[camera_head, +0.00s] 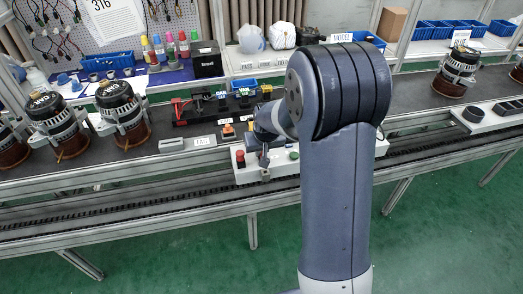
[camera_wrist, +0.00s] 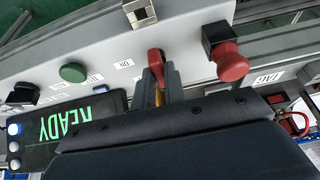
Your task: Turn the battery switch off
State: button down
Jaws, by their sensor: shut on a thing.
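The battery switch, a red lever handle (camera_wrist: 155,58), stands on the grey control panel (camera_wrist: 190,33) in the wrist view, near an "ON" label (camera_wrist: 124,64). My gripper (camera_wrist: 163,78) is shut on this red handle, with its dark fingers at the lower part of it. In the head view my gripper (camera_head: 264,160) reaches down to the white panel (camera_head: 273,173), between the red and green buttons. The red handle is hidden or too small to make out there.
A red mushroom button (camera_wrist: 228,62) stands right of the switch in the wrist view. A green button (camera_wrist: 72,72) and a screen reading "READY" (camera_wrist: 65,128) are at left. Alternators (camera_head: 123,108) stand on the line at left in the head view.

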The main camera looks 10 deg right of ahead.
jog(key=c, duration=1.5)
grip_release()
jog(key=shift+o, duration=0.2)
jog(key=shift+r, duration=0.1)
jog(key=v, duration=1)
jog(key=shift+s+r, duration=0.2)
jog(key=shift+r, duration=0.05)
jog(key=x, duration=1.1)
jog(key=shift+r, duration=0.1)
